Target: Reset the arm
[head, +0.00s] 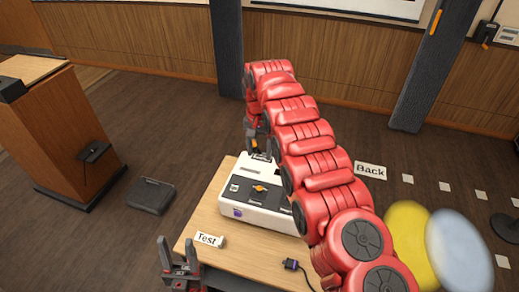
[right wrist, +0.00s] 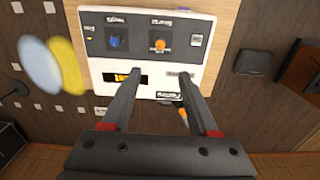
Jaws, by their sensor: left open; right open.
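My right arm, red and segmented, reaches across the head view over the right part of a white control box (head: 228,205). My right gripper (head: 258,148) is at the box's far side, partly hidden by the arm. In the right wrist view its fingers (right wrist: 162,98) are apart with nothing held between them. They overlap the edge of the white box (right wrist: 205,62) in that view; I cannot tell whether they touch it. The box carries a blue knob (right wrist: 113,39), an orange knob (right wrist: 160,44) and a lit display (right wrist: 130,78). My left gripper (head: 180,262) is open and empty by the table's near left corner.
The box stands on a wooden table (head: 240,258) with a "Test" label (head: 208,239) and a dark plug (head: 291,264). A wooden lectern (head: 60,130) and a black floor box (head: 150,195) are left. A "Back" sign (head: 370,170), yellow disc (head: 405,225) and pale disc (head: 460,250) are right.

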